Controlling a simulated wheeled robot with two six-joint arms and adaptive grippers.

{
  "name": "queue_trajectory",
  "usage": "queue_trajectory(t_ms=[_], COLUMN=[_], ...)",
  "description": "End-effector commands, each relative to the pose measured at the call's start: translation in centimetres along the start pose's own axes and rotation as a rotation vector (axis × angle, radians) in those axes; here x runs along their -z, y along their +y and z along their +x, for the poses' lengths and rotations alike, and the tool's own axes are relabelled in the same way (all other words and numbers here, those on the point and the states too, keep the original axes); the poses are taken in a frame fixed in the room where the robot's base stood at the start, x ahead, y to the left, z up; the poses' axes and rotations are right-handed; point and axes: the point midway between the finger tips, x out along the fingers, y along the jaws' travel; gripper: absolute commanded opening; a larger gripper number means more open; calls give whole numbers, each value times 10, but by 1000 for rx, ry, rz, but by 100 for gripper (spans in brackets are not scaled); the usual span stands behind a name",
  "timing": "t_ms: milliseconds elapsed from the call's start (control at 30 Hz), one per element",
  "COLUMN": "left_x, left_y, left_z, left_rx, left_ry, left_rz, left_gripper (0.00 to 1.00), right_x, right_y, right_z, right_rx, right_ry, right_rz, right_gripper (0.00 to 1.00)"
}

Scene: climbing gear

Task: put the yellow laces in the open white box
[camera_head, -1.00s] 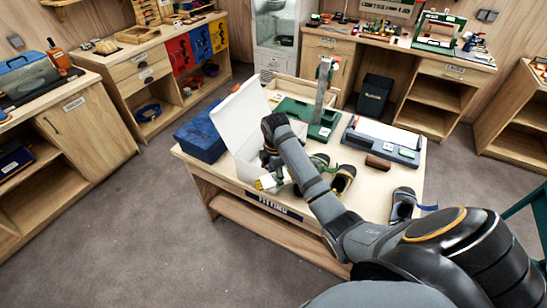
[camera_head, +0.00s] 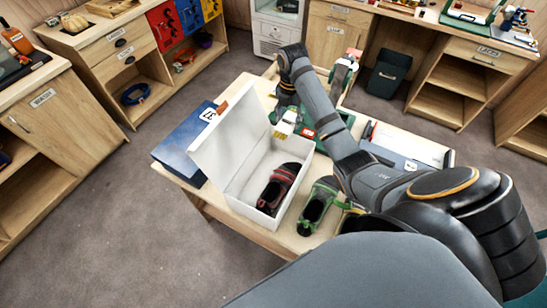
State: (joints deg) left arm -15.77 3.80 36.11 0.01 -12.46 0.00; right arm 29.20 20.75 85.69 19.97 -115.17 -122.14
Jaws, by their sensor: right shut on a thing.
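The open white box (camera_head: 240,179) stands on the table with its lid (camera_head: 226,132) tilted back to the left. A red and black shoe (camera_head: 277,188) lies inside it. My right gripper (camera_head: 286,112) is at the box's far right corner, pointing down. It is shut on a small pale and yellow bundle (camera_head: 287,126), which looks like the yellow laces in a white band. The bundle shows near the box's far rim; I cannot tell its height above it. My right arm hides part of the table behind. My left gripper is not in view.
A green shoe (camera_head: 316,207) stands right of the box. A blue box (camera_head: 184,143) marked 37 is behind the lid.

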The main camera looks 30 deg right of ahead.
Motion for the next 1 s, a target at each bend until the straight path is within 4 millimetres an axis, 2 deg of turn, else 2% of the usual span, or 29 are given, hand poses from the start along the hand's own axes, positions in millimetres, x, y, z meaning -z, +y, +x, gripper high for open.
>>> queue_trajectory(t_ms=[67, 167, 267, 333, 400, 500, 600, 733, 833, 1000], left_x=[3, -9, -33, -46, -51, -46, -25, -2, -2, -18], left_y=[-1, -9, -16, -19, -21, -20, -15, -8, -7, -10], left_z=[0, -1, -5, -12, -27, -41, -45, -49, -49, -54], left_rx=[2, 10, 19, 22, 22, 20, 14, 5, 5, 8], left_ry=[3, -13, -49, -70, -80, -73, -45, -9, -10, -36], left_rz=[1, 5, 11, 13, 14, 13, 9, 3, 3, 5], left_gripper=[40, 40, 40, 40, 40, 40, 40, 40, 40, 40], right_x=[0, 6, 27, 48, 69, 98, 113, 127, 130, 137], right_y=[0, 1, 5, 8, 12, 16, 18, 22, 23, 24], right_z=[0, 3, 12, 19, 23, 35, 62, 82, 89, 96], right_rx=[0, 0, 0, -1, 0, 0, 3, 1, 0, 2], right_ry=[1, 2, 5, 8, 9, 9, 7, 4, 0, 4], right_rz=[-2, -3, -5, -5, -3, -2, -1, -1, 0, 0], right_gripper=[32, 32, 32, 32, 32, 32, 32, 32, 32, 32])
